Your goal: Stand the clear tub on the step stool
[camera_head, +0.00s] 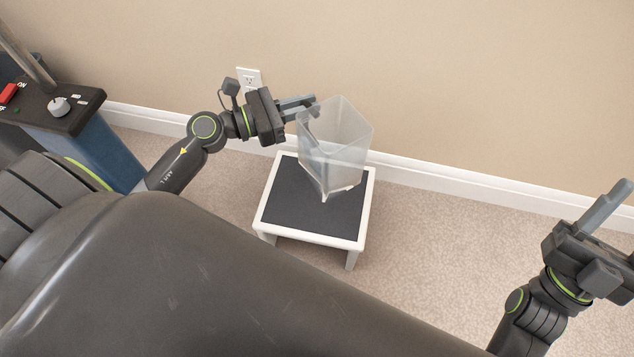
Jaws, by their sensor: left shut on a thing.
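The clear tub (345,140) is a see-through, tapered container standing roughly upright, slightly tilted, over the step stool (364,205). My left gripper (308,107) is shut on the tub's left wall near the rim. The tub's lower end shows against the stool's dark top, toward its back right. I cannot tell whether the base touches the top or hangs just above it. The stool has a white frame, a dark top and short legs on the carpet. My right gripper (618,212) is at the right edge, partly cut off, apparently open and empty, away from the stool.
A beige wall with a white baseboard (450,183) runs close behind the stool. A power outlet (249,78) is on the wall. A blue and black machine (85,135) with a knob and red switch stands at the left. Carpet (440,245) is clear right of the stool.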

